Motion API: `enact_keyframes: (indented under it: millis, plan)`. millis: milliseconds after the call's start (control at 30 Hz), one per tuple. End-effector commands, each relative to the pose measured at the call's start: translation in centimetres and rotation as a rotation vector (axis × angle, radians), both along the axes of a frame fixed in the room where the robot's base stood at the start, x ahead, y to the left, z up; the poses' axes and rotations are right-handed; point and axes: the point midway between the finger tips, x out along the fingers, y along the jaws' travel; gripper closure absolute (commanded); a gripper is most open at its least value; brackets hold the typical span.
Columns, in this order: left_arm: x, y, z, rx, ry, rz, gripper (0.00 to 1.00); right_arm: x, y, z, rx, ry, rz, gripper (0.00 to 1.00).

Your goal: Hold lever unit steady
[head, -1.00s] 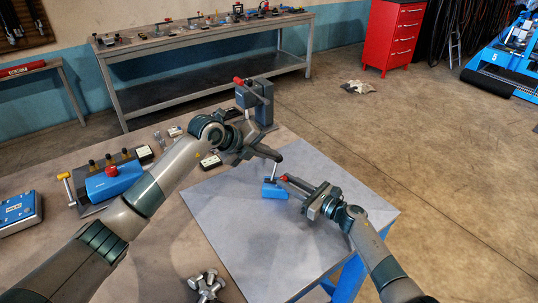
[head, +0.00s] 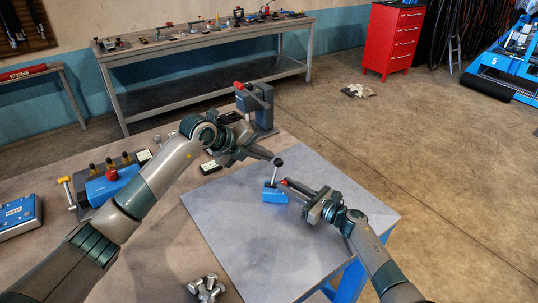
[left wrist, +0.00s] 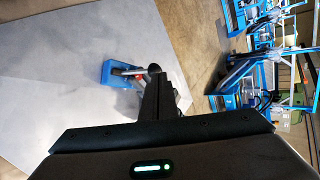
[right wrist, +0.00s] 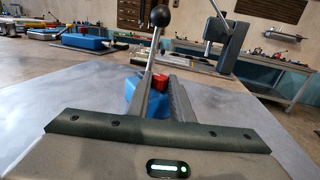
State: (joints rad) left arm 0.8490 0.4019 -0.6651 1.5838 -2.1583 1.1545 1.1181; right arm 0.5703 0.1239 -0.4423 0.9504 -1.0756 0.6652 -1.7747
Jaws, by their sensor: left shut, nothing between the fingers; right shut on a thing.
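The lever unit (head: 274,196) is a small blue block with a red part (head: 284,182) and a thin lever ending in a black ball knob (head: 278,161). It is on the grey sheet; the lever leans slightly. My right gripper (head: 287,185) is shut on the unit at its right side; its fingers hide part of it in the right wrist view (right wrist: 135,92). My left gripper (head: 272,157) is shut and empty, its tips close beside the knob. In the left wrist view the knob (left wrist: 154,69) is just beyond the tips; I cannot tell whether they touch.
The grey sheet (head: 240,250) is clear around the unit. A grey press-like device (head: 264,105) stands behind my left gripper. The table's edge is beyond the sheet on the right.

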Motion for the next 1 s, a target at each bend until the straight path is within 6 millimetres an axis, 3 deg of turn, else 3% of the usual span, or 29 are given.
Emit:
enact_keyframes:
  millis: [133, 600, 1000]
  plan:
    - [-1.2, 1.9, 0.9, 0.003, -0.001, 0.001, 1.00, 0.0, 0.0, -0.1, -0.001, 0.001, 0.000, 1.00]
    - [-5.3, 4.5, 7.6, 0.001, -0.001, 0.000, 1.00, 0.0, 0.0, -0.1, -0.001, 0.001, 0.000, 1.00]
    - [-6.2, 5.0, 8.7, -0.001, 0.001, 0.000, 1.00, 0.0, 0.0, 0.0, -0.001, 0.001, 0.000, 1.00]
